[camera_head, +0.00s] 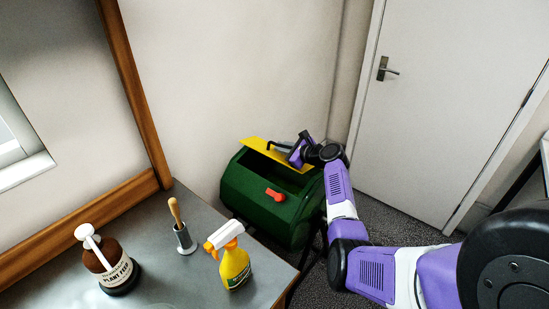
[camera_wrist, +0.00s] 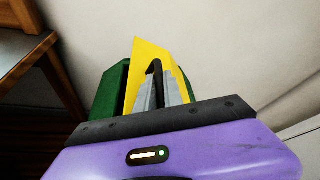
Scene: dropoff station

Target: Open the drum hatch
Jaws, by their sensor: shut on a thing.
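A green drum (camera_head: 262,208) stands on the floor beyond the counter in the head view. Its yellow hatch (camera_head: 261,148) is swung up and back, and a dark opening shows in the top of the drum. My gripper (camera_head: 294,156) is at the hatch, shut on the hatch's dark handle (camera_head: 277,146). In the wrist view the grey fingers (camera_wrist: 161,95) close around the black handle (camera_wrist: 155,68) in front of the yellow hatch (camera_wrist: 145,52). The green drum (camera_wrist: 108,92) shows behind it. A red latch (camera_head: 275,194) sits on the drum's front.
The grey counter (camera_head: 165,272) bears a brown plant feed bottle (camera_head: 112,268), a brush in a metal holder (camera_head: 184,236) and a yellow spray bottle (camera_head: 235,268). A wall is behind the drum. A closed white door (camera_head: 440,110) is to the right.

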